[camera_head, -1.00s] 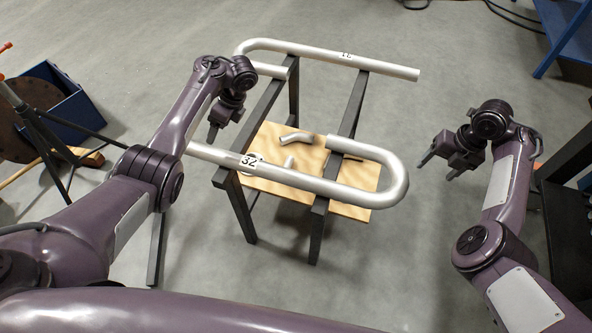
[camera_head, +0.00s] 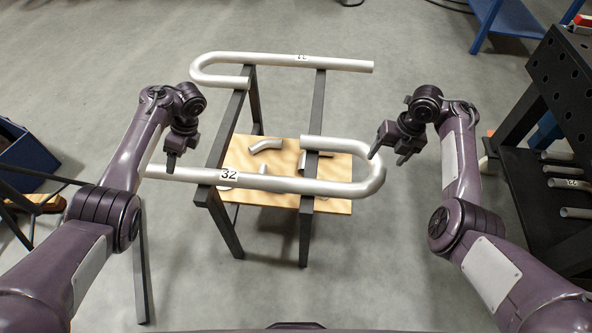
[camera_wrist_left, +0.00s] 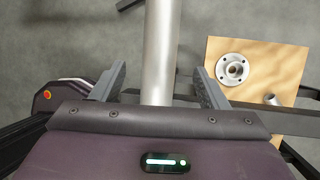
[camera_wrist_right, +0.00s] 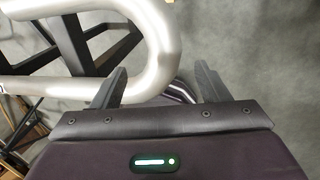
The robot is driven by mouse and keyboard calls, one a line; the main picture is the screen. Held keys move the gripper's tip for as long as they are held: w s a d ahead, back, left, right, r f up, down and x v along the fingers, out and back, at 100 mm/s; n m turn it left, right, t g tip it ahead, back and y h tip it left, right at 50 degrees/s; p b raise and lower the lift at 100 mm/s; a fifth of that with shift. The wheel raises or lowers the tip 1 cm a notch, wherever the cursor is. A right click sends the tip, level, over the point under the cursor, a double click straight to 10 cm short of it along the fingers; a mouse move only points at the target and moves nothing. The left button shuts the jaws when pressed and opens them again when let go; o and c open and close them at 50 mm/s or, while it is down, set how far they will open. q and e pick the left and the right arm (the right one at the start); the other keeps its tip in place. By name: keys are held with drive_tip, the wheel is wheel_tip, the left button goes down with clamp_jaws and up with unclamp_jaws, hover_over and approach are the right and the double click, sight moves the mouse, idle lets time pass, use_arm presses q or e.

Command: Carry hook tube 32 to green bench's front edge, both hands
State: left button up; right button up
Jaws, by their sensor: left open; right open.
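Hook tube 32 (camera_head: 270,183) is a silver J-shaped tube lying across two dark rails of a stand. Its long leg is nearer me and its bend is at the right. My left gripper (camera_head: 172,163) is open above the left end of the long leg. In the left wrist view the tube (camera_wrist_left: 157,45) runs between the spread fingers, with no grip visible. My right gripper (camera_head: 388,158) is open at the bend's outer right side. In the right wrist view the bend (camera_wrist_right: 160,45) shows beyond and between the fingers. I cannot make out a green bench.
Another hook tube (camera_head: 320,62) lies across the far rails. A wooden shelf (camera_head: 335,205) below holds short tube pieces and a flange. A dark perforated bench (camera_head: 560,90) with tubes stands at right, a blue table (camera_head: 505,18) behind. A blue bin (camera_head: 25,155) is at left.

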sight(380, 167)
use_arm(q)
drive_tip(key=shift+x, duration=3.1)
use_arm(e)
drive_tip(key=shift+a+f, duration=0.2)
drive_tip(key=shift+f, duration=0.85)
drive_tip(key=shift+a+f, duration=0.15)
drive_tip(key=shift+f, duration=0.95)
drive_tip(key=shift+a+f, duration=0.2)
drive_tip(key=shift+f, duration=0.85)
use_arm(q)
clamp_jaws()
use_arm(e)
clamp_jaws()
use_arm(q)
drive_tip(key=shift+w+r, duration=0.15)
drive_tip(key=shift+r, duration=0.1)
use_arm(e)
drive_tip(key=shift+w+r, duration=0.1)
drive_tip(key=shift+r, duration=0.2)
